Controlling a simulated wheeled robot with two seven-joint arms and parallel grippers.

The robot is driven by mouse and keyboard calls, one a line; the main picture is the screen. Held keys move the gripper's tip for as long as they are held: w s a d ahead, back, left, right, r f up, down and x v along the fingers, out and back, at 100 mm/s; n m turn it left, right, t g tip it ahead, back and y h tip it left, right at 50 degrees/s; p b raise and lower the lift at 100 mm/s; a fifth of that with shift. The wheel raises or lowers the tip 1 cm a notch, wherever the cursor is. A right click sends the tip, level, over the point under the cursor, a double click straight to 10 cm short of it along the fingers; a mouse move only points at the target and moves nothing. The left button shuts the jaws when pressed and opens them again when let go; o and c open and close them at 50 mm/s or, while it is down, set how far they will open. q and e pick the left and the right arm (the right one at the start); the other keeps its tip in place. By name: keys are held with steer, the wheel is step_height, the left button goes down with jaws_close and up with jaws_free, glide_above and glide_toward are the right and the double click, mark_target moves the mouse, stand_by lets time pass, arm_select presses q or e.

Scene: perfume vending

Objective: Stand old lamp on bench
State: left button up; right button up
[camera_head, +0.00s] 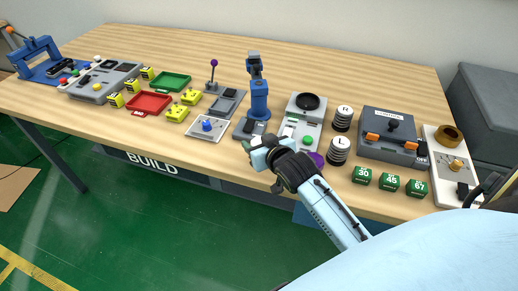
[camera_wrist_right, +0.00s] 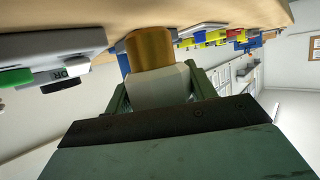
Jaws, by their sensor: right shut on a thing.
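My right gripper (camera_head: 252,149) is at the bench's front edge, in front of the blue upright device. In the right wrist view my right gripper (camera_wrist_right: 162,88) is shut on the lamp (camera_wrist_right: 150,48), a piece with a gold-brown cylindrical end and a whitish body between the fingers. The gold end points away from the palm, close to the bench surface (camera_wrist_right: 220,12); I cannot tell whether it touches. In the head view I cannot make out the lamp at the gripper. The wooden bench (camera_head: 190,50) runs across the head view. My left gripper is not in view.
A grey panel with a green button (camera_head: 306,141) stands just right of the gripper. Nearby are the blue upright device (camera_head: 259,100), black-and-white L and R cylinders (camera_head: 338,151) and green numbered blocks (camera_head: 389,183). Red (camera_head: 149,103) and green trays stand left. The back of the bench is clear.

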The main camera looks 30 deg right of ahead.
step_height(320, 180, down, 2)
steer(key=shift+f, duration=0.1)
steer(key=o, duration=1)
steer(key=shift+f, duration=0.1)
steer(key=shift+r, duration=0.25)
steer(key=p+v, duration=0.1)
steer(key=v, duration=1.1)
